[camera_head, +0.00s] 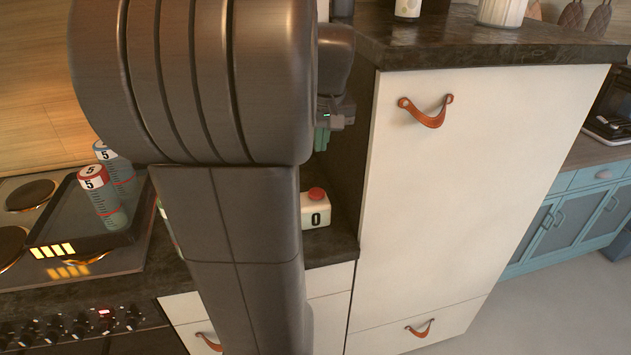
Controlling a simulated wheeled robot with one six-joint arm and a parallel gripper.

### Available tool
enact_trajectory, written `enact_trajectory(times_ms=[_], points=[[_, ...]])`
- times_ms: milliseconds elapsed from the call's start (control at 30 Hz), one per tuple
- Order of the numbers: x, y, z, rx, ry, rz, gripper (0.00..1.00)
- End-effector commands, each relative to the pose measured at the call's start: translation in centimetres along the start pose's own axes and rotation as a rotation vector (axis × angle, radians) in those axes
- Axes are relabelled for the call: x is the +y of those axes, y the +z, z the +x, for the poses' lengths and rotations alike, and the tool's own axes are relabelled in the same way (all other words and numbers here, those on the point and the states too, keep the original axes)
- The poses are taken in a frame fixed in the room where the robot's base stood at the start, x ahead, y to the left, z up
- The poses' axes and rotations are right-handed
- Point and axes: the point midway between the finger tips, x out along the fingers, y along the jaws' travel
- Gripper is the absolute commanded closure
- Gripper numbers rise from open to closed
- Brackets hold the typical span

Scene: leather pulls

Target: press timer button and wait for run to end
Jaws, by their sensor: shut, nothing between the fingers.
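The timer (316,212) is a small white box with a red button (317,194) on top and a black "0" on its front. It stands on the dark counter beside the tall white cabinet, its left part hidden behind my arm. My gripper (321,139) shows only partly, with greenish fingers pointing down past the right edge of my arm. It is shut and empty, and in the picture it sits above the red button, apart from it.
Left of my arm, two cylinders marked "5" (97,195) stand on a dark tray (52,232) on the stove, near yellow bars. The tall white cabinet (450,190) with leather pulls rises close on the right of the timer. A raised dark countertop (480,45) tops it.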

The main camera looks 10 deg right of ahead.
Motion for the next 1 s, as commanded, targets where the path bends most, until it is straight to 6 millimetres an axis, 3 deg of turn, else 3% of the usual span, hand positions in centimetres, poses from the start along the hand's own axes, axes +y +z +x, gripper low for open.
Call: enact_trajectory(times_ms=[267, 700, 1000], points=[[0.0, 0.0, 0.9, -0.002, -0.001, 0.0, 1.0], [0.0, 0.1, 9.5, -0.007, -0.002, 0.0, 1.0], [0.0, 1.0, 13.3, -0.003, -0.001, 0.0, 1.0]])
